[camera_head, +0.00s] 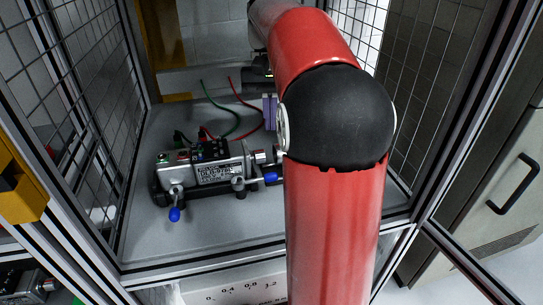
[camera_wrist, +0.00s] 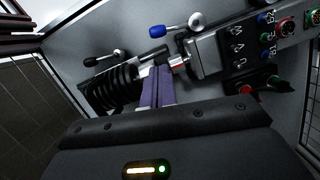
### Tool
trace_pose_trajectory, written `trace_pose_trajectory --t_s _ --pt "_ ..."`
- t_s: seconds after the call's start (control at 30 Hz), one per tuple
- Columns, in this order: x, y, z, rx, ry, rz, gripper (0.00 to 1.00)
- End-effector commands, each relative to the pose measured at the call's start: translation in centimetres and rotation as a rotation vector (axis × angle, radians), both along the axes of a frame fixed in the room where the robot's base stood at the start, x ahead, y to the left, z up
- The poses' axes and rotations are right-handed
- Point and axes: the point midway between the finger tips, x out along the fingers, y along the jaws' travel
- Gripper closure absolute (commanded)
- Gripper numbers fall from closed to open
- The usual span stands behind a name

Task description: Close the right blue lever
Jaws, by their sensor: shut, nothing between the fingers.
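The grey servo encoder (camera_head: 212,172) lies on the table. Its right blue lever (camera_head: 268,178) points right along the body, roughly level; it also shows in the wrist view (camera_wrist: 168,30), pointing left from its round pivot beside the shaft. A left blue lever (camera_head: 175,213) hangs down in the head view. My gripper's purple fingers (camera_head: 270,112) are behind the encoder, partly hidden by my red arm. In the wrist view my gripper (camera_wrist: 158,71) is shut and empty, with its tips near the shaft between body and black coil, apart from the right blue lever.
A black-tipped lever (camera_wrist: 104,58) stands beside the black ribbed coil (camera_wrist: 112,88). Green and red cables (camera_head: 236,120) run behind the encoder. Mesh walls (camera_head: 95,100) and metal posts enclose the table. Bare tabletop (camera_head: 170,245) lies in front of the encoder.

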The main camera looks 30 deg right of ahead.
Motion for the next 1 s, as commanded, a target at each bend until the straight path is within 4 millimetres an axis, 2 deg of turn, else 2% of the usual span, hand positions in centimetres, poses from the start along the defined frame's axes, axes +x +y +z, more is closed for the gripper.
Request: trace_pose_trajectory --t_s 0.17,0.4,0.6,0.8,1.0 --pt "-0.3 0.2 -1.3 0.000 0.001 0.000 1.00" --pt "-1.3 0.6 -5.6 0.001 0.002 0.000 1.00" --pt "-1.9 1.0 -8.5 0.000 0.000 0.001 1.00" --pt "-2.2 1.1 -9.6 0.000 -0.001 0.000 1.00" --pt "-2.2 1.1 -9.7 0.000 -0.001 0.000 1.00"
